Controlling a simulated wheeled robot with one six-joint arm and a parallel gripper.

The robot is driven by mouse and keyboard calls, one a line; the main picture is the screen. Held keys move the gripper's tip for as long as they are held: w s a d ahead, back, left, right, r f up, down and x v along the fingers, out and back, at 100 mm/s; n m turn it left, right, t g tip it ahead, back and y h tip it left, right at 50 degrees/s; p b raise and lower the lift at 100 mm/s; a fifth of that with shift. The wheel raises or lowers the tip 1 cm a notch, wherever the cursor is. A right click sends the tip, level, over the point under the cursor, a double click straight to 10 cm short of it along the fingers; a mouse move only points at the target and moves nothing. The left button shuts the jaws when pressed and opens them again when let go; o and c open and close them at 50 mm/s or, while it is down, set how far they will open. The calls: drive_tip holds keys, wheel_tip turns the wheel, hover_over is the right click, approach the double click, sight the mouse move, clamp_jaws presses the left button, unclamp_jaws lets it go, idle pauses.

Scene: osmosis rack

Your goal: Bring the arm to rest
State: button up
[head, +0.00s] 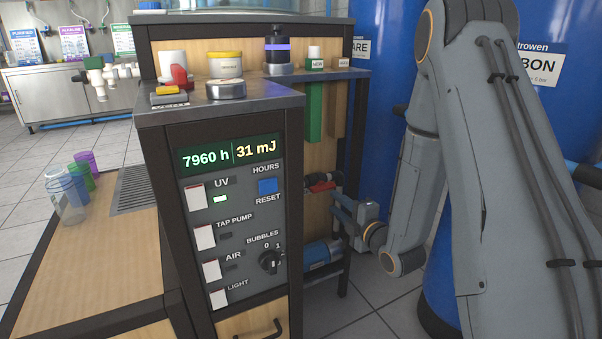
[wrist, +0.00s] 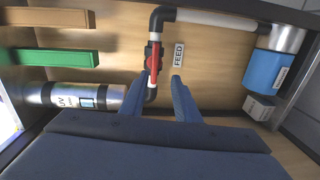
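My arm (head: 480,150) reaches down on the right of the head view, bent so the wrist is low beside the rack. My gripper (head: 338,210) points left into the rack's open side. In the wrist view the two blue fingers of my gripper (wrist: 155,85) are apart with nothing clamped between them. A black pipe valve with a red handle (wrist: 154,62) lies just ahead, in line with the gap. The red handle runs along the vertical pipe. The valve also shows in the head view (head: 321,183), close to the fingertips; I cannot tell whether they touch.
A FEED label (wrist: 179,54) is right of the valve. A UV cylinder (wrist: 75,95), a green bar (wrist: 50,58) and a blue pump (wrist: 265,70) are close by. The control panel (head: 230,210) stands left of the arm; blue tanks (head: 375,60) stand behind it.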

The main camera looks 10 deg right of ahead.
drive_tip(key=s+a+r+m+g+h, duration=0.2)
drive_tip(key=s+m+g+h, duration=0.3)
drive_tip(key=s+m+g, duration=1.25)
drive_tip(key=s+a+r+n+t, duration=0.15)
drive_tip(key=s+a+n, duration=0.25)
drive_tip(key=s+a, duration=1.75)
drive_tip(key=d+r+m+p, duration=0.3)
drive_tip(key=d+r+p, duration=0.7)
drive_tip(key=r+p, duration=0.3)
drive_tip(key=d+r+m+p, duration=0.4)
drive_tip(key=d+r+p, duration=0.6)
drive_tip(key=r+p, duration=0.4)
drive_tip(key=p, duration=0.2)
drive_tip(key=shift+w+d+r+p, duration=0.15)
drive_tip(key=shift+d+r+p, duration=0.15)
drive_tip(key=shift+d+p, duration=0.1)
